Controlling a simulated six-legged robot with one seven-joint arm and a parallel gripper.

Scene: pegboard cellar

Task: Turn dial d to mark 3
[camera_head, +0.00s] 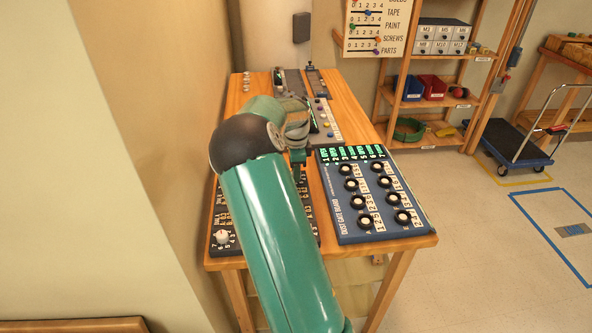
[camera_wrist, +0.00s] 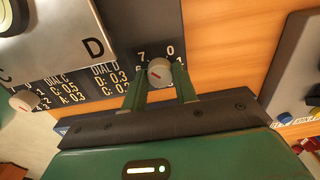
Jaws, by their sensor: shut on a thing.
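Dial D (camera_wrist: 159,70) is a pale grey round knob with a short red line on its face, in the wrist view. It sits on a dark panel (camera_wrist: 78,90) beside white print reading DIAL D. The figures 7, 0 and 6 show around it; mark 3 is hidden. My gripper (camera_wrist: 160,80) has one green finger on each side of the knob and is shut on it. In the head view my gripper (camera_head: 298,158) is over the bench, and my arm hides much of the dark panel (camera_head: 222,190).
Another pale dial (camera_wrist: 22,98) is at the left of the wrist view, near a grey plate marked C and D (camera_wrist: 60,35). In the head view a blue board with several black knobs (camera_head: 345,220) lies close on the right. The wall is close on the left.

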